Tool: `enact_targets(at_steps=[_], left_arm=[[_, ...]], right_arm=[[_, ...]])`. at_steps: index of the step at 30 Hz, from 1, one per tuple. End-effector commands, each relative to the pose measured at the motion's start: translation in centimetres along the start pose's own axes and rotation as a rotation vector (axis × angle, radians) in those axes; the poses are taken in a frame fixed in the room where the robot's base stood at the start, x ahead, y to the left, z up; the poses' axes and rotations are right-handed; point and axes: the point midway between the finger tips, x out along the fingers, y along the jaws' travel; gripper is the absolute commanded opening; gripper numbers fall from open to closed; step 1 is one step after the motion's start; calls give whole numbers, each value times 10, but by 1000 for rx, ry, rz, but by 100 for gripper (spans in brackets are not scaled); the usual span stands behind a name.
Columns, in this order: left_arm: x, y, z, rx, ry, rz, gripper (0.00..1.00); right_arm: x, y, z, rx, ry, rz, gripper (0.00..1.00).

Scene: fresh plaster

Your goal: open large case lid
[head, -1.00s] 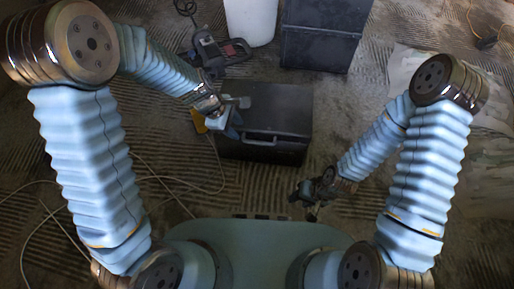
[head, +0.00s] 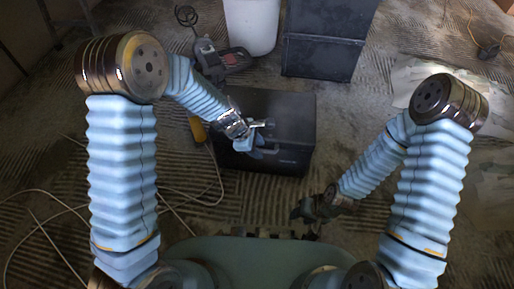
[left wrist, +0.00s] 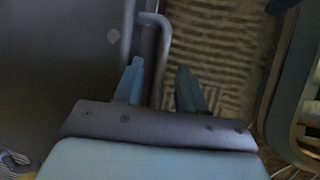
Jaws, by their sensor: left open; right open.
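A dark grey case (head: 292,112) lies on the floor in the middle of the head view, its lid shut. Its front handle is mostly hidden by my left gripper in that view. My left gripper (head: 259,146) is at the case's front edge. In the left wrist view the case surface (left wrist: 60,70) fills the left side. A grey handle bar (left wrist: 152,50) runs along the case edge there. The open fingers (left wrist: 160,85) point at the bar, its lower part showing between them; I cannot tell about contact. My right gripper (head: 304,212) is open, empty and apart, below right of the case.
A second dark box (head: 322,45) and a white bucket (head: 250,25) stand behind the case. A dark power tool (head: 215,60) lies at back left. A yellow object (head: 197,129) is left of the case. A loose pale cable (head: 190,192) crosses the floor at left.

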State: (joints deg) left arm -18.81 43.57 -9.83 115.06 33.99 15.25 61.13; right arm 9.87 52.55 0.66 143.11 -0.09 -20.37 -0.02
Motion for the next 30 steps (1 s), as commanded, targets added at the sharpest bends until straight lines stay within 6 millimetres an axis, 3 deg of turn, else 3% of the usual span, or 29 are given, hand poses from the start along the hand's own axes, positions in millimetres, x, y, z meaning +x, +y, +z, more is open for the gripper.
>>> enact_targets(at_steps=[6, 14, 25, 30], left_arm=[[0, 0, 0, 0, 0, 1, 40], [0, 0, 0, 0, 0, 1, 0], [-1, 0, 0, -1, 0, -1, 0], [-10, 2, 4, -8, 1, -17, 0]], right_arm=[[0, 0, 0, 0, 0, 0, 43], [0, 0, 0, 0, 0, 0, 43], [-2, -1, 0, 0, 0, 0, 43], [-14, -6, 0, -1, -2, 0, 43]])
